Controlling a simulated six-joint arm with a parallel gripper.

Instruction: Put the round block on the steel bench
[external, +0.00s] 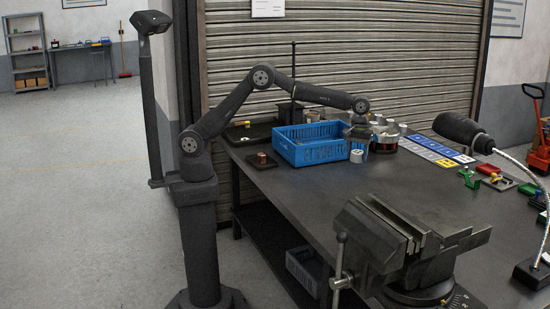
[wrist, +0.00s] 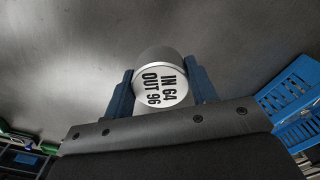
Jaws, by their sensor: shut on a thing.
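The round block (external: 356,157) is a silver-grey cylinder beside the right end of the blue crate. In the wrist view the round block (wrist: 163,80) shows a white end face marked "IN 64 OUT 96". My gripper (external: 358,145) is shut on it, and the blue fingers (wrist: 163,90) press its two sides. The dark steel bench (external: 300,195) lies below, and its bare grey top (wrist: 60,60) fills the wrist view behind the block. I cannot tell whether the block touches the bench top.
The blue crate (external: 310,152) stands just left of my gripper. Several metal cylinders and a copper coil (external: 384,143) stand close on the right. A large vise (external: 400,245) occupies the near edge. The bench middle is clear.

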